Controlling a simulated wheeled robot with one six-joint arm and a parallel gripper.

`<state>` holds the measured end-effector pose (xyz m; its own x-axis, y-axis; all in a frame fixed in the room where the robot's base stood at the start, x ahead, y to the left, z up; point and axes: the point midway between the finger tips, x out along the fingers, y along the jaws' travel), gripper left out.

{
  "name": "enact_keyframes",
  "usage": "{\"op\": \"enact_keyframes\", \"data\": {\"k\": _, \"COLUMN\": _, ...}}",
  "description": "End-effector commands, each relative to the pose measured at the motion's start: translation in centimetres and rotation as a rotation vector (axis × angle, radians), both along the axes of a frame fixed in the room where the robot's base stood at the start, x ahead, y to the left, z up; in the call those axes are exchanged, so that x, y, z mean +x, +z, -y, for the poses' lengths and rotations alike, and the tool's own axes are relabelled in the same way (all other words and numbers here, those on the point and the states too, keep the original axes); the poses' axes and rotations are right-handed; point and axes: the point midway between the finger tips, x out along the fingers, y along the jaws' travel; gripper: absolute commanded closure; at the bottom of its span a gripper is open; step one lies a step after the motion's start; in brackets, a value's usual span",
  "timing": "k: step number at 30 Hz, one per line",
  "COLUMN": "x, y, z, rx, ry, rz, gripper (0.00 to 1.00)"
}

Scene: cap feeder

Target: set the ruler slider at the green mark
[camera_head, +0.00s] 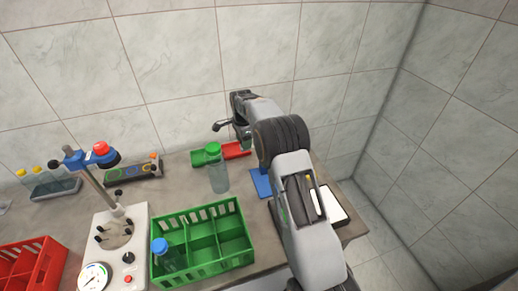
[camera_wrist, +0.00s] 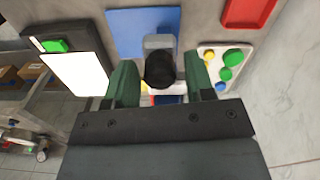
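In the wrist view, my gripper (camera_wrist: 160,74) has its two green fingers apart. A round black knob (camera_wrist: 160,71) with a grey block (camera_wrist: 158,42) behind it stands between the fingers, with a gap on each side. It looks like the ruler's slider, but I cannot be sure. Small white, yellow, red and blue patches (camera_wrist: 167,99) show below the knob, perhaps part of the ruler, largely hidden by my gripper. I cannot make out a green mark on it. In the head view, my arm hides this area and my fingertips.
A blue mat (camera_head: 260,183) lies beside my arm. A green-capped bottle (camera_head: 217,172) and a green crate (camera_head: 203,243) stand left of it. A red tray (camera_wrist: 248,12), a panel with coloured buttons (camera_wrist: 221,70) and a white board (camera_wrist: 76,74) surround the gripper.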

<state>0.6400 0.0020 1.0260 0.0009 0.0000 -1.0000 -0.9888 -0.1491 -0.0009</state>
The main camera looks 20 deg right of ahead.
Motion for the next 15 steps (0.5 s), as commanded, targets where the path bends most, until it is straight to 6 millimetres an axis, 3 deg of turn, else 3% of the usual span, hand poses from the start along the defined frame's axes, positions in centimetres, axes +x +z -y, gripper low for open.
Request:
{"op": "enact_keyframes", "data": {"k": 8, "x": 0.0, "y": 0.1, "z": 0.0, "rx": 0.000, "ry": 0.000, "rz": -0.001, "gripper": 0.51}}
{"op": "enact_keyframes", "data": {"k": 15, "x": 0.0, "y": 1.8, "z": 0.0, "rx": 0.000, "ry": 0.000, "rz": -0.001, "gripper": 0.51}}
